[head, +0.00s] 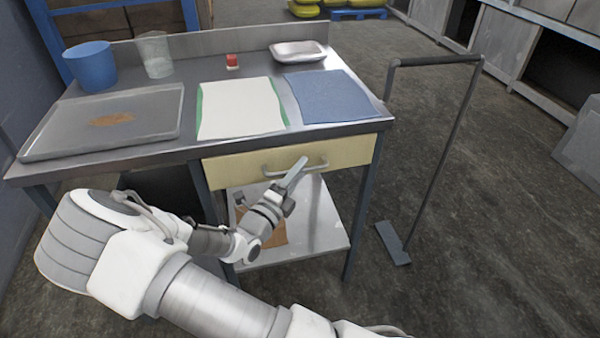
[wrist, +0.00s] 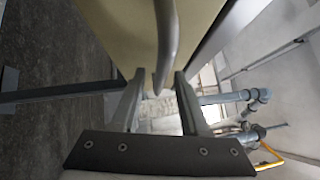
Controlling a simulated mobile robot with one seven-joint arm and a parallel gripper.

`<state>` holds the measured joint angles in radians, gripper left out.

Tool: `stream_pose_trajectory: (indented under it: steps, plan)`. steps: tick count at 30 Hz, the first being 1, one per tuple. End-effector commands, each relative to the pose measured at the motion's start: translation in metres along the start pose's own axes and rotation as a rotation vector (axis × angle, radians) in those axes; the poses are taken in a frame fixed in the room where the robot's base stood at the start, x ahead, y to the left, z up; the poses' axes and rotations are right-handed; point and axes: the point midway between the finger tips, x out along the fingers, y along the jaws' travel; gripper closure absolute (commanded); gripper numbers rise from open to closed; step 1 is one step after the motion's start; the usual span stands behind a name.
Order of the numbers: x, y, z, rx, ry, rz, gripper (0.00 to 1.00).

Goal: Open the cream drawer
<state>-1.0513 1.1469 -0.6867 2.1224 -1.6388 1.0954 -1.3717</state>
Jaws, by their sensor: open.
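The cream drawer (head: 225,172) sits under the right half of the steel worktable, its front flush with the table and apparently closed. Its grey bar handle (head: 318,167) runs across the front. My gripper (head: 297,170) is at the handle, covering part of it in the head view. In the wrist view, my gripper (wrist: 158,82) is open, with one finger on each side of the line of the handle (wrist: 168,45). The cream drawer front (wrist: 120,30) shows behind the handle. I cannot tell whether the fingers touch the handle.
A lower shelf (head: 315,225) lies beneath the drawer. A dark metal stand (head: 440,150) is at right.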

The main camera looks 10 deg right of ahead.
Motion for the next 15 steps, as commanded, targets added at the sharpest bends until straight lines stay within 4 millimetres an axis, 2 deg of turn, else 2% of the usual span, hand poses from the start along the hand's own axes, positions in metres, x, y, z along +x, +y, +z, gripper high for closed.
stream_pose_trajectory:
  steps: [10, 11, 15]
  plan:
    - [0.0048, -0.0002, 0.0001, 0.001, 0.000, 0.000, 0.55]
    - [0.0048, -0.0002, 0.0001, 0.001, 0.000, 0.000, 0.59]
    - [0.0047, -0.0002, 0.0001, 0.001, 0.000, 0.000, 0.84]
